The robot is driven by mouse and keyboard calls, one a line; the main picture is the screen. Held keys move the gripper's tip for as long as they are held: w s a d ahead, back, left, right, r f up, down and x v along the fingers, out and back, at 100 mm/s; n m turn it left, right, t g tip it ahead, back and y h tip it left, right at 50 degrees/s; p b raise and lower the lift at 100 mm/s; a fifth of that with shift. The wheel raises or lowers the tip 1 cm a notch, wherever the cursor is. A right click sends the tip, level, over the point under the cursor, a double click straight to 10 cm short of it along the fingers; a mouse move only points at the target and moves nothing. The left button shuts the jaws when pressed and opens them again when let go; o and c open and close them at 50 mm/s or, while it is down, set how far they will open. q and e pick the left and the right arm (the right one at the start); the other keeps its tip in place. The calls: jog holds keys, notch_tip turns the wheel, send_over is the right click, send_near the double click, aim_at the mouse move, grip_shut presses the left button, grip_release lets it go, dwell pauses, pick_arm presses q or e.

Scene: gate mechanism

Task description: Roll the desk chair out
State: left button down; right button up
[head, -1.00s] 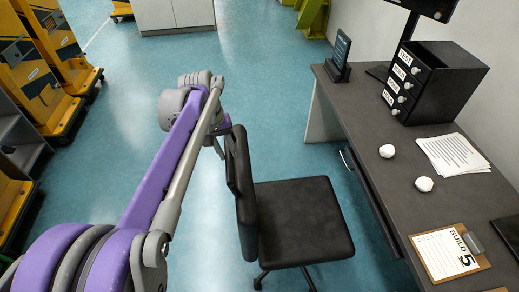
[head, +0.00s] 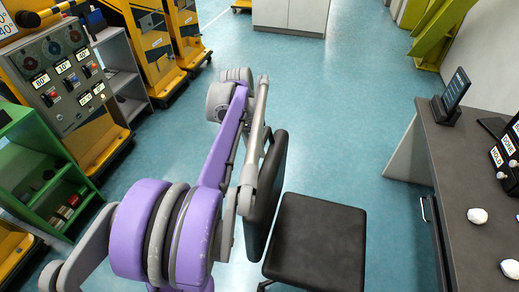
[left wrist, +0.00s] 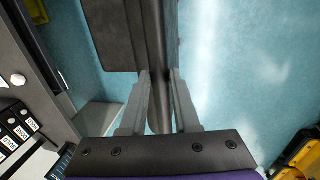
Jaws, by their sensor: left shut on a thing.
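The black desk chair (head: 316,240) stands on the blue floor to the left of the desk (head: 450,175), with a strip of floor between them. Its backrest (head: 264,195) faces my left arm, which partly covers it. In the left wrist view the backrest (left wrist: 157,30) runs edge-on between the fingers, with the seat (left wrist: 112,35) beside it. My left gripper (left wrist: 161,100) is shut on the backrest's edge. In the head view the fingers are mostly hidden behind my arm. My right gripper is in neither view.
A control panel (head: 62,75), a green shelf (head: 45,180) and yellow machines (head: 150,40) line the left side. A white cabinet (head: 290,15) stands at the back, green framework (head: 440,30) at the back right. The blue floor between is clear.

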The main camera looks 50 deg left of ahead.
pick_arm(q)
jog(key=shift+s+a, duration=0.1)
jog(key=shift+a, duration=0.05)
jog(key=c, duration=1.1)
grip_release()
jog(key=o, duration=0.4)
jog(key=shift+s+a, duration=0.1)
jog(key=shift+a, duration=0.05)
jog(key=shift+o, duration=0.2)
jog(key=shift+r, duration=0.2)
notch_tip(320, 180, up, 10)
jog(key=s+a, duration=0.1)
jog(key=shift+a+r+p, duration=0.15)
jog(key=shift+a+p, duration=0.15)
jog(key=shift+p, duration=0.1)
